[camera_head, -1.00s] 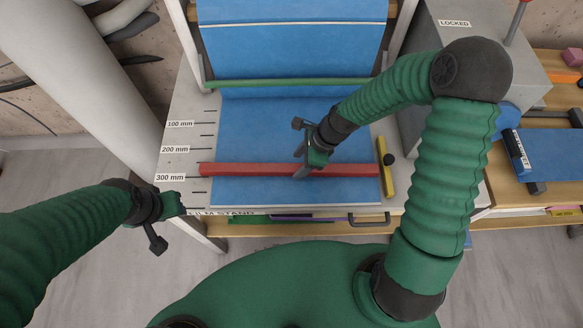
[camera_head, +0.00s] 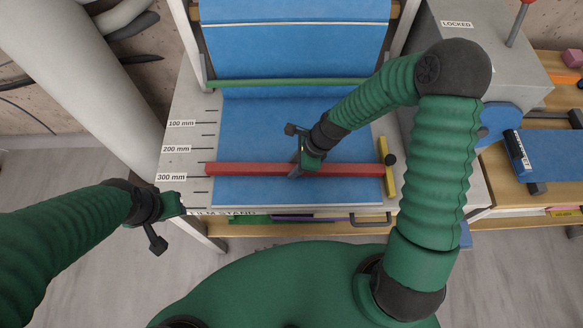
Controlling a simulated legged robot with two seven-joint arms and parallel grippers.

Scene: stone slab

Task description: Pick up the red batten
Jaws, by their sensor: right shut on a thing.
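The red batten (camera_head: 245,169) is a long bar lying crosswise over the blue sheet, near the 300 mm mark. Its right end is close to the yellow piece at the right edge. My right gripper (camera_head: 300,168) is shut on the red batten near its middle, with its fingers around the bar. Whether the batten is touching the sheet or slightly raised I cannot tell. My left gripper (camera_head: 166,222) is empty, off the front left corner of the stand, away from the batten; its fingers look spread.
The blue sheet (camera_head: 260,115) runs down the stand from a roll, under a green bar (camera_head: 285,83). A yellow piece (camera_head: 387,170) with a black knob stands at the right edge. A grey box (camera_head: 460,30) marked LOCKED is at back right. A drawer handle (camera_head: 370,221) juts out in front.

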